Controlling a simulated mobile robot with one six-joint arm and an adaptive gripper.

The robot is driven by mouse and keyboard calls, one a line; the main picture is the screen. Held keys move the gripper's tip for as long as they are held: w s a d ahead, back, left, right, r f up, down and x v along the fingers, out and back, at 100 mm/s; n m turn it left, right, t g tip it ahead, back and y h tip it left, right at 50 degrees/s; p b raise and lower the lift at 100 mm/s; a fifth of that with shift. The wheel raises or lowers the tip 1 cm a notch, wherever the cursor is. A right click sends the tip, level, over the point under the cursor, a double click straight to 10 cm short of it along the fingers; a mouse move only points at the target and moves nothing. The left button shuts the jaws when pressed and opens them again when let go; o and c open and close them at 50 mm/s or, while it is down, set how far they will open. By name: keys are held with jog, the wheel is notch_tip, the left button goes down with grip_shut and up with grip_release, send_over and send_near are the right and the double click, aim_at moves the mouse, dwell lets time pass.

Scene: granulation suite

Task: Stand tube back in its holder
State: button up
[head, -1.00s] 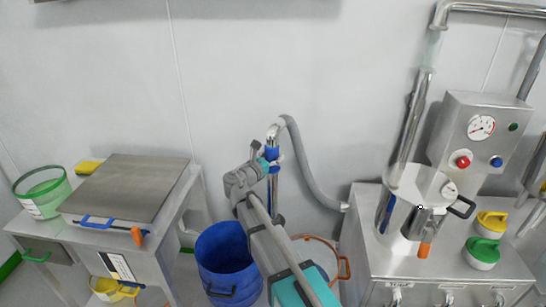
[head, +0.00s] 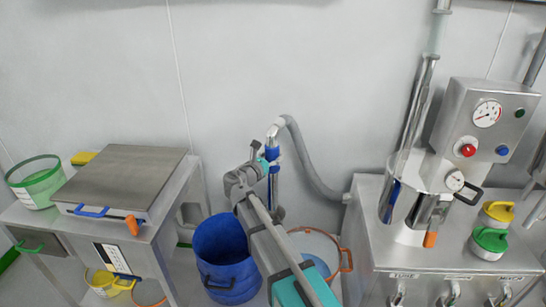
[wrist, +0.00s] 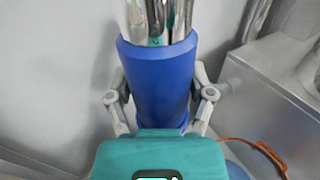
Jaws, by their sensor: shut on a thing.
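The tube (head: 274,190) is a shiny upright metal pipe with a blue sleeve and a bent top, joined to a grey hose. In the head view it stands between the blue drum and the steel machine. My gripper (head: 265,163) is shut on its blue sleeve. In the wrist view the blue sleeve (wrist: 157,85) sits between the fingers of my gripper (wrist: 160,100), with shiny metal pipes above it. The tube's lower end is partly hidden behind my arm. I cannot make out which part is the holder.
A blue drum (head: 222,250) and an orange-rimmed container (head: 345,262) stand close beside my arm. The grey hose (head: 315,170) runs to the steel machine (head: 440,265) at right. A steel table (head: 165,205) stands at left. The wall is close behind.

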jog(key=o, duration=1.3)
jog(key=shift+s, duration=0.1)
jog(key=shift+v, duration=5.95)
